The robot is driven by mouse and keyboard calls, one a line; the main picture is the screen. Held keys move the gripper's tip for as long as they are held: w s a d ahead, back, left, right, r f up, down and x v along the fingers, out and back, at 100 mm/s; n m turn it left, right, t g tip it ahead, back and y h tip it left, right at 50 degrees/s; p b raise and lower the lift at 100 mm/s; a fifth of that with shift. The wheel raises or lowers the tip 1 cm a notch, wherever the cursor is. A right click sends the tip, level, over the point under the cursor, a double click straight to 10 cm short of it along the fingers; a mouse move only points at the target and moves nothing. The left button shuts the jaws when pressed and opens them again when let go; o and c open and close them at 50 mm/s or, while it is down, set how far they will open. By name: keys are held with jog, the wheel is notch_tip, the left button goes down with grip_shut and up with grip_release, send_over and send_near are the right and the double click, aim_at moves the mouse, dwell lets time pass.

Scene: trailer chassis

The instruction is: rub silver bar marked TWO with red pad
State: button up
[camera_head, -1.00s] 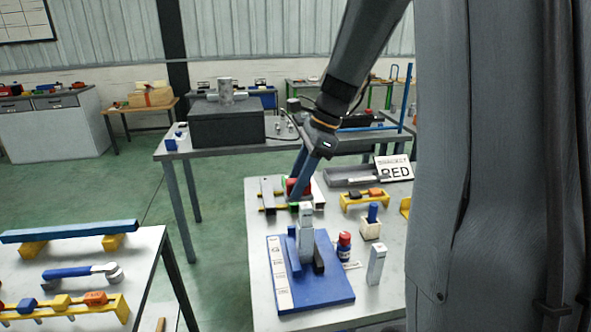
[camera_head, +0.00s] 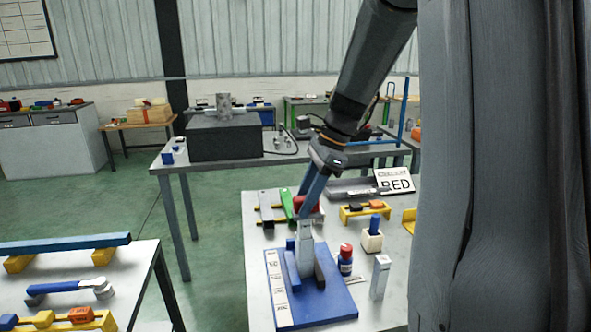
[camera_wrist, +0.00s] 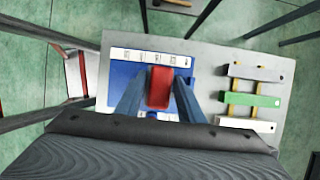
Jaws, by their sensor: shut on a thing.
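My gripper (camera_head: 309,196) is shut on the red pad (camera_head: 307,204). In the wrist view the red pad (camera_wrist: 159,88) sits between my two blue fingers. An upright silver bar (camera_head: 306,250) stands on the blue board (camera_head: 330,302), close below the pad in the head view; I cannot tell whether they touch. Another silver bar (camera_head: 380,278) stands at the right of the board. In the wrist view, a grey bar (camera_wrist: 262,73), a green bar (camera_wrist: 253,100) and a silver bar (camera_wrist: 246,124) lie on a yellow rack. No bar's marking is legible, so I cannot tell which is TWO.
A blue upright piece (camera_head: 291,266) and a dark block (camera_head: 319,276) flank the upright bar. A red-capped bottle (camera_head: 345,262), a white holder (camera_head: 371,242) and a yellow rack (camera_head: 364,211) stand to the right. A side table (camera_head: 130,262) is at left.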

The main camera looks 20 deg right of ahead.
aim_at(297, 199)
jog(key=shift+w+a+r+p, duration=0.15)
jog(key=shift+a+p, duration=0.45)
jog(key=shift+a, duration=0.55)
notch_tip(297, 199, up, 3)
jog(key=shift+d+r+p, duration=0.1)
jog(key=shift+p, duration=1.05)
jog(key=shift+r+p, duration=2.1)
jog(key=shift+r, duration=0.2)
